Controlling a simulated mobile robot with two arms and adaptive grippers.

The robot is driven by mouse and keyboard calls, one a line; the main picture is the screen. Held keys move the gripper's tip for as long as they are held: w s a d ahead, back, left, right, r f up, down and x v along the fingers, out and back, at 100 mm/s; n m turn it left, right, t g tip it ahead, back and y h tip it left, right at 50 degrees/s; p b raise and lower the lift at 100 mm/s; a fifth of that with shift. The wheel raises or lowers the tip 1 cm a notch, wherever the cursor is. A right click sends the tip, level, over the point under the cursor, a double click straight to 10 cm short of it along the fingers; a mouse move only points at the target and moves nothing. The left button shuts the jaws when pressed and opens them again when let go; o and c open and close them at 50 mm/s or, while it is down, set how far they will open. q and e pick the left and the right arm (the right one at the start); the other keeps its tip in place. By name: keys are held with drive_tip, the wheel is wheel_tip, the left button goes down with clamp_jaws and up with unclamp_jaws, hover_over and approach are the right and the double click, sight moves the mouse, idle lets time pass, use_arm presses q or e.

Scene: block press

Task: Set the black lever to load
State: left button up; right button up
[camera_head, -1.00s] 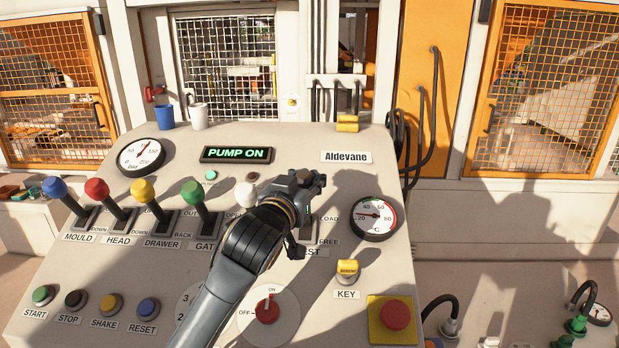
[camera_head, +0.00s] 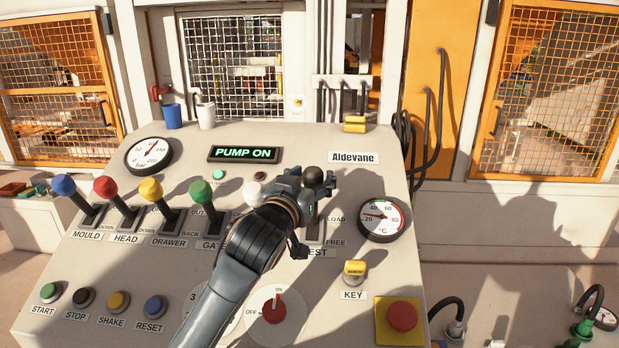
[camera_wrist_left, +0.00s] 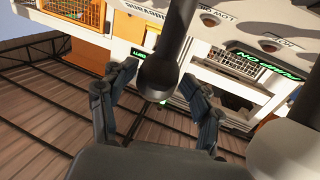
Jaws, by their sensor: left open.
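The black lever's round knob (camera_head: 313,176) stands above the slot beside the LOAD and FREE labels on the sloping panel (camera_head: 365,225). My arm and gripper hide most of its shaft, and I cannot tell exactly where it sits between the labels. My left gripper (camera_head: 307,187) is open at the knob. In the left wrist view the black knob and its shaft (camera_wrist_left: 160,75) show between the two spread fingers of my left gripper (camera_wrist_left: 160,93). I cannot tell whether a finger touches it. My right gripper is not in view.
A white knob (camera_head: 250,192) is close to the left of my gripper. Green (camera_head: 200,193), yellow (camera_head: 151,189), red (camera_head: 105,187) and blue (camera_head: 64,185) levers stand further left. A temperature gauge (camera_head: 383,218), a yellow key switch (camera_head: 354,270) and a red button (camera_head: 402,316) lie to the right.

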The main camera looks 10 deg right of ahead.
use_arm(q)
drive_tip(key=shift+s, duration=0.4)
drive_tip(key=v, duration=1.1)
drive_tip(key=shift+a, duration=0.3)
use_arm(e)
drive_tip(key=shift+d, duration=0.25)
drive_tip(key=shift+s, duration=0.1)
